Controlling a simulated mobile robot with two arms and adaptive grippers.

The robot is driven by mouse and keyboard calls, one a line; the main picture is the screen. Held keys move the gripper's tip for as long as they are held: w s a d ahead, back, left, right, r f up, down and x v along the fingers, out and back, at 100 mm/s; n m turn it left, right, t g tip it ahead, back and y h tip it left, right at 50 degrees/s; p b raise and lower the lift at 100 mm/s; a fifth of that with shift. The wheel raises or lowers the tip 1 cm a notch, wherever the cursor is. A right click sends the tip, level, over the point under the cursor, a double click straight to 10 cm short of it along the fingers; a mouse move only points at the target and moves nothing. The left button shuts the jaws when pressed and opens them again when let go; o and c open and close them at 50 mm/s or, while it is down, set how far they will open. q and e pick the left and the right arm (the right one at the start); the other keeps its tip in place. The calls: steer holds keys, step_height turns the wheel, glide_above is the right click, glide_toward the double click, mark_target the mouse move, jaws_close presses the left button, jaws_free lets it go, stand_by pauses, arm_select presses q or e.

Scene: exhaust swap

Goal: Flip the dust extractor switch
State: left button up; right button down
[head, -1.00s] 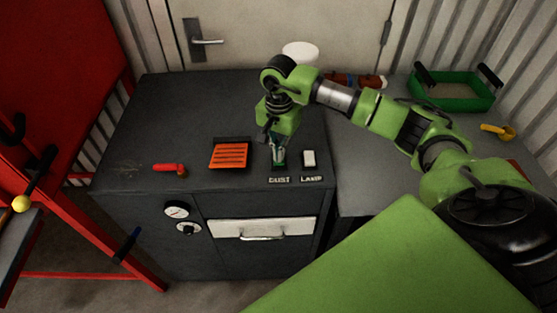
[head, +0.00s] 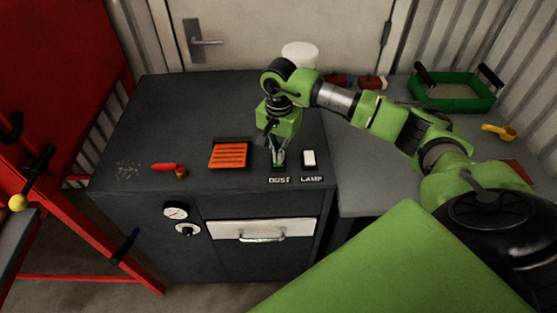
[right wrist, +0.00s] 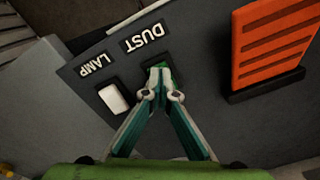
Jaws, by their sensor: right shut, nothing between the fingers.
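The dust switch, with the DUST label (head: 279,180) in front of it, is on the dark cabinet top (head: 215,120). My right gripper (head: 279,164) is shut and empty, pointing down right at the dust switch. In the right wrist view its fingertips (right wrist: 160,75) cover most of the switch, and a bit of green shows beside them. I cannot tell whether they touch it or which way it is tipped. The white lamp switch (head: 309,159) sits to the right; it also shows in the right wrist view (right wrist: 113,98). My left gripper is not in view.
An orange slatted vent (head: 230,155) stands left of the dust switch. A red-handled tool (head: 165,167) lies further left. A white cylinder (head: 300,54) stands behind my right arm. A green tray (head: 453,92) and a yellow scoop (head: 499,132) are on the right bench.

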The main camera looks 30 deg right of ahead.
steer(key=shift+r+p, duration=0.6)
steer(key=shift+r, duration=0.3)
steer(key=shift+r+p, duration=1.15)
steer(key=shift+r, duration=1.35)
